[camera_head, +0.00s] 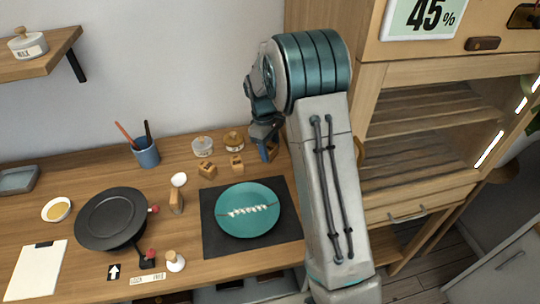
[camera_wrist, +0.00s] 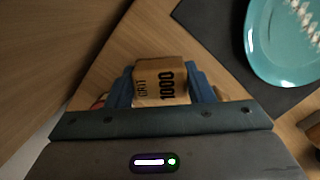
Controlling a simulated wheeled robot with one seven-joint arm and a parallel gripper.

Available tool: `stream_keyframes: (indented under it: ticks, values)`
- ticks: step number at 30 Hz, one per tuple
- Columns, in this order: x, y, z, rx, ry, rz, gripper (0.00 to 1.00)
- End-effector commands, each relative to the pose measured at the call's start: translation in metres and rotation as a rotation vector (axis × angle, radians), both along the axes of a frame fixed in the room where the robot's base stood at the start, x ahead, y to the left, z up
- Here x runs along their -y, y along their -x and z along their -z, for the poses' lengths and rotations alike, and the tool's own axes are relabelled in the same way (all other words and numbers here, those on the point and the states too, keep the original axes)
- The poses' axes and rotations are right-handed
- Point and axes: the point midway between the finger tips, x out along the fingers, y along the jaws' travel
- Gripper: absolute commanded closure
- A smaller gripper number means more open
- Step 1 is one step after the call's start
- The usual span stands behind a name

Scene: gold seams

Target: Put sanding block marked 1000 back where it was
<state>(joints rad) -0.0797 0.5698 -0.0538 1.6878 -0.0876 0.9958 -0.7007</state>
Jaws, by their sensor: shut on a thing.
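My gripper (camera_head: 268,148) is at the back right of the workbench, beside the cabinet. In the wrist view its two blue fingers are shut on the sanding block marked 1000 (camera_wrist: 160,82), a tan block with "GRIT 1000" in black. I cannot make the block out in the head view. I cannot tell whether it touches the bench top. Two other small tan blocks, one on the left (camera_head: 206,170) and one on the right (camera_head: 237,165), stand on the bench left of my gripper; their markings are too small to read.
A teal plate (camera_head: 262,228) with a white-dotted seam lies on a dark mat (camera_head: 212,240) in front. Two lidded jars, one grey (camera_head: 202,147) and one tan (camera_head: 233,141), stand left of my gripper. The wooden cabinet (camera_head: 372,90) rises close on the right.

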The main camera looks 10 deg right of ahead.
Motion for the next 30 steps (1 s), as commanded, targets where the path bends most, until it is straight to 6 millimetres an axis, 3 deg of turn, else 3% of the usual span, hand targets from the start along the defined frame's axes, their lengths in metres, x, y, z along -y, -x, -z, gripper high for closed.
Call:
stream_keyframes:
  ticks: [7,18,19,21,30]
  values:
    - [0.000,0.001,0.032,-0.004,0.000,0.000,0.71]
    - [0.000,0.000,0.038,0.000,0.000,0.000,0.71]
    - [0.000,0.000,0.036,0.000,0.000,0.000,0.44]
    - [0.000,0.000,0.036,0.000,0.000,0.000,0.31]
    - [0.000,0.000,0.034,0.000,0.000,0.000,0.31]
